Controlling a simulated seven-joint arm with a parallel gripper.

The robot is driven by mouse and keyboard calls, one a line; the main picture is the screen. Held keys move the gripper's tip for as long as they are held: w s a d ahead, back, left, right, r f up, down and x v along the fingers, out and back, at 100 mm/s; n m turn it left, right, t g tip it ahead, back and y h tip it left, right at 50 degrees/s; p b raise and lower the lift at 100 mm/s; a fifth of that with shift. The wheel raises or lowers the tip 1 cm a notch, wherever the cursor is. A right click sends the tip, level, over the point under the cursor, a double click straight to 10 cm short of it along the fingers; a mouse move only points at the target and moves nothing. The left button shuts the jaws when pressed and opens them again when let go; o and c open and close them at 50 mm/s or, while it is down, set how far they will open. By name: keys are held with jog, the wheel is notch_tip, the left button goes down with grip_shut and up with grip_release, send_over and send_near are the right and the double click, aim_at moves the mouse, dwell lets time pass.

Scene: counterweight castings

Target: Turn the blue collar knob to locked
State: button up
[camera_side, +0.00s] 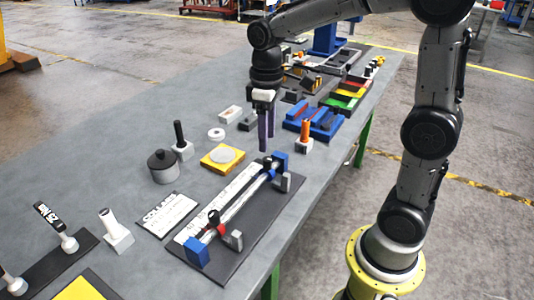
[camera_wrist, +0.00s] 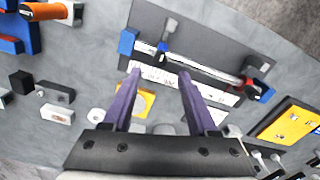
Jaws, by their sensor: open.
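A silver rod (camera_side: 242,196) lies between two blue end blocks on a dark base plate (camera_side: 262,222). The blue collar (camera_side: 268,167) sits on the rod near the far block (camera_side: 280,161); in the wrist view the collar (camera_wrist: 162,48) is at upper centre. Its knob is too small for me to tell its setting. A red collar (camera_side: 221,229) with a black knob sits near the front block (camera_side: 197,252). My gripper (camera_side: 267,145) is open and empty, above and just behind the far end of the rod. In the wrist view its purple fingers (camera_wrist: 160,72) point toward the blue collar, apart from it.
Grey upright stops (camera_side: 291,183) stand on the plate beside the rod. A white label strip lies along the rod. A yellow pad with a pale disc (camera_side: 222,156), a dark lidded pot (camera_side: 163,167) and an orange-handled post (camera_side: 304,135) stand nearby. The near-left table is partly clear.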

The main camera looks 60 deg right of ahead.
aim_at(267, 159)
notch_tip(267, 159, down, 6)
jog(key=shift+r, duration=0.1)
dwell(0.4)
grip_shut()
